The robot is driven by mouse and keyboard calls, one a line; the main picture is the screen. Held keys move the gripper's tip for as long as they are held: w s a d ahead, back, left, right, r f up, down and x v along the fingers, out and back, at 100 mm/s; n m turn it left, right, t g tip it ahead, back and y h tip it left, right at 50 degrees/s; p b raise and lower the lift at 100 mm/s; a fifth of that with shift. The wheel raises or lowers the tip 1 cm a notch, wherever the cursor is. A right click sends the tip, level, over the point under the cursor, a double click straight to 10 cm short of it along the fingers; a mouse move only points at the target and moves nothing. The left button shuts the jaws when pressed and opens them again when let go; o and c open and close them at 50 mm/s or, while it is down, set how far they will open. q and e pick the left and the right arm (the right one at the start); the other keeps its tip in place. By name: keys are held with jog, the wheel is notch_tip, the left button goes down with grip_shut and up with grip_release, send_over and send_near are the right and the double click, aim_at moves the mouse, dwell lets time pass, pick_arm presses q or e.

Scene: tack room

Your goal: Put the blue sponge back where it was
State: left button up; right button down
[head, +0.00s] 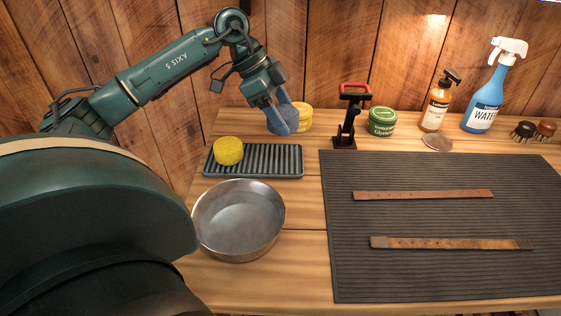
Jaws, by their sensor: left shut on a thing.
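My left gripper (281,108) points down at the back of the bench and is shut on the round blue sponge (284,124). The fingers partly cover the sponge. It is behind the ribbed dark tray (280,160), in front of and left of a yellow tin (304,114); I cannot tell whether it touches the bench or the tin. A yellow sponge (228,150) sits on the left part of the tray, and the tray's right part is bare. My right gripper is not in view.
A metal bowl (238,220) stands in front of the tray. Right of the tin are a black clamp stand (347,120) with a red handle, a green tin (382,121), an amber bottle (436,105), and a blue spray bottle (485,100). Two leather straps lie on the dark mat (430,275).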

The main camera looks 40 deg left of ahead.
pick_arm(q)
jog(key=shift+a+r+n+t+y, duration=0.3)
jog(key=shift+a+n+t, duration=0.15)
jog(key=shift+n, duration=0.45)
notch_tip(320, 180, down, 10)
jog(key=shift+w+a+r+b, duration=0.1)
jog(key=shift+r+b, duration=0.05)
jog(key=shift+b, duration=0.7)
jog(key=o, duration=1.1)
jog(key=b+v, duration=0.1)
jog(key=v, duration=1.1)
